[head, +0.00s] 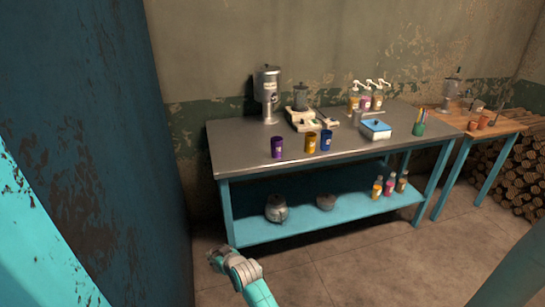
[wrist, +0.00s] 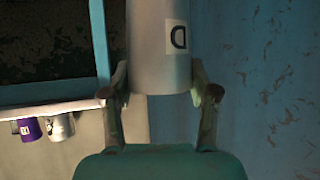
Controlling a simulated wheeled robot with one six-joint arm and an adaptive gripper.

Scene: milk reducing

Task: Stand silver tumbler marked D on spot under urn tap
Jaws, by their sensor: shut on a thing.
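The silver tumbler (wrist: 160,50) fills the top middle of the wrist view, with a black D on a pale label. My gripper (wrist: 160,94) is shut on it, one finger on each side; its upper part in the picture is cut off. In the head view my gripper (head: 214,257) is low in front of the table's left end, well below the tabletop; the tumbler cannot be made out there. The silver urn (head: 267,92) stands at the back left of the table (head: 235,150). Its tap and the spot under it are too small to make out.
Purple (head: 277,147), yellow (head: 311,142) and blue (head: 326,140) tumblers stand near the table's front edge. A scale-like appliance (head: 304,120) is right of the urn. A blue wall (head: 165,130) rises close on the left. The tabletop's front left is bare.

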